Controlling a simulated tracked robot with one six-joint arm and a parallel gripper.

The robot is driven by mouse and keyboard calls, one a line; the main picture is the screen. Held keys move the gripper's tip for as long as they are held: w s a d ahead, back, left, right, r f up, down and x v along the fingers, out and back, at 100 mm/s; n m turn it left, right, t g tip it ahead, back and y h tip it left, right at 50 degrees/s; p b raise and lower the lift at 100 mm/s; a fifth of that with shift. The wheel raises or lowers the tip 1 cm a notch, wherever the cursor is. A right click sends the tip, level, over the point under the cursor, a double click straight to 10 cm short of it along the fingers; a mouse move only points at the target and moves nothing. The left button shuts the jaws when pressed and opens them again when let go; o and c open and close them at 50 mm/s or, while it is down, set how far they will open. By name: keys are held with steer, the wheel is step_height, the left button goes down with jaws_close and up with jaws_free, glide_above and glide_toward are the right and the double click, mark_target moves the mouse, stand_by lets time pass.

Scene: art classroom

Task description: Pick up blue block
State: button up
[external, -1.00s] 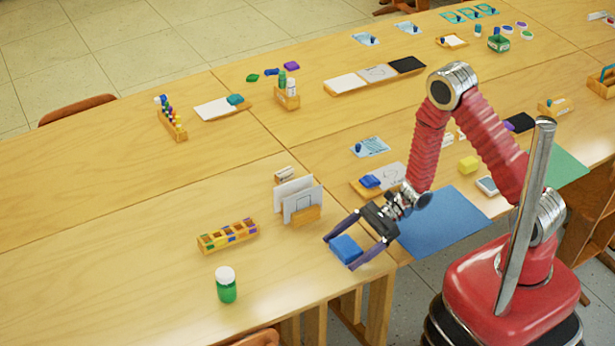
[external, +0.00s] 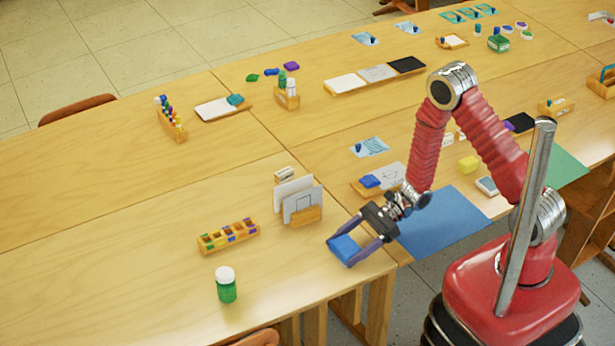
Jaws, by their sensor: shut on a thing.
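The blue block (external: 344,247) is near the front edge of the wooden table, left of the blue mat. My gripper (external: 339,253) reaches in from the right, with one finger on each side of the block. The fingers are shut on the block and cover parts of its sides. I cannot tell whether the block rests on the table or is slightly above it.
A card holder (external: 303,215) stands behind the block. A compartment box (external: 228,236) and a green jar (external: 226,287) stand to the left. A blue mat (external: 442,222) lies at right, and a tray (external: 362,190) lies behind my gripper. Table between jar and block is clear.

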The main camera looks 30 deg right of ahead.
mark_target(346, 245)
steer(key=shift+r, duration=0.1)
steer(key=shift+r, duration=4.9)
